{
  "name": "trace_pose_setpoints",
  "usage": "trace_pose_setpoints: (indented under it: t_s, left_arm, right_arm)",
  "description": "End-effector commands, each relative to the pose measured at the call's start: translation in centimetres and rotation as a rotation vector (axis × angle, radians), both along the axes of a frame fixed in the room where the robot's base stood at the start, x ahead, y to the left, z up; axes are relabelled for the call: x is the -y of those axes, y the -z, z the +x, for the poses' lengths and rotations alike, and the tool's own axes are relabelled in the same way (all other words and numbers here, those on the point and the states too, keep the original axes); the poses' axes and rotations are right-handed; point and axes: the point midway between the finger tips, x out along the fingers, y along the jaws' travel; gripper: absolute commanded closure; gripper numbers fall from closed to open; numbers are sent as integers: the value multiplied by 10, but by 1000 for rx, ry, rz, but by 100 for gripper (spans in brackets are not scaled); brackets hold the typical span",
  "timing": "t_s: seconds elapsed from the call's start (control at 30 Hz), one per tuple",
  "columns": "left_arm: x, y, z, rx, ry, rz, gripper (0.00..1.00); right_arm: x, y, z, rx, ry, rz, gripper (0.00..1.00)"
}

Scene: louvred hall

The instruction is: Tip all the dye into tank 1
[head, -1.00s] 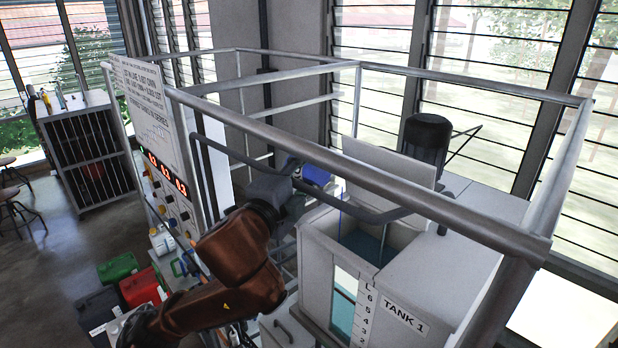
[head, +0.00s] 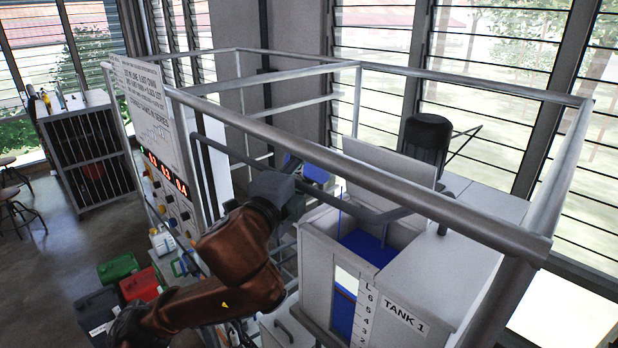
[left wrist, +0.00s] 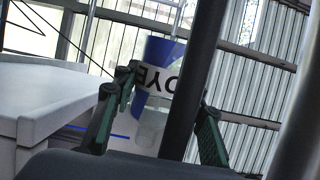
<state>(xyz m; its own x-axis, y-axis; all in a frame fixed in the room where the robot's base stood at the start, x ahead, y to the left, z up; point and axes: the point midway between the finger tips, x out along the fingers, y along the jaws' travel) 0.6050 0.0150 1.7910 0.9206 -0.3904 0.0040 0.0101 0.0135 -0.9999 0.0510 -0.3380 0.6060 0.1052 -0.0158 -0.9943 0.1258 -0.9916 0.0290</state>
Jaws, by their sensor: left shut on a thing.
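Tank 1 (head: 400,308) is a pale grey open-topped tank with a sight glass and numbered scale. The liquid (head: 368,246) inside is deep blue, and blue also fills the lower sight glass. My left gripper (head: 303,196) is beside the tank's left end, behind a dark bent pipe. It is shut on the dye container (head: 316,172), mostly hidden there. In the left wrist view, the blue-and-white container (left wrist: 163,52) marked DYE sits between the green fingers (left wrist: 160,122), its lettering upside down in the picture. My right gripper is out of view.
A metal rail (head: 350,160) crosses in front of the tank, with a bent dark pipe (head: 395,214) just beneath it. A panel (head: 160,150) with a red display stands left. Green (head: 118,268) and red (head: 140,285) jerrycans stand on the floor.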

Motion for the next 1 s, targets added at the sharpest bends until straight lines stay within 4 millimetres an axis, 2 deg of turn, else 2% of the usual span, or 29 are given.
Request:
trace_pose_setpoints:
  t_s: [1.0]
  left_arm:
    - [1, -2, 0, 18, 0, 24, 100]
  right_arm:
    - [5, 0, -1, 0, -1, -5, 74]
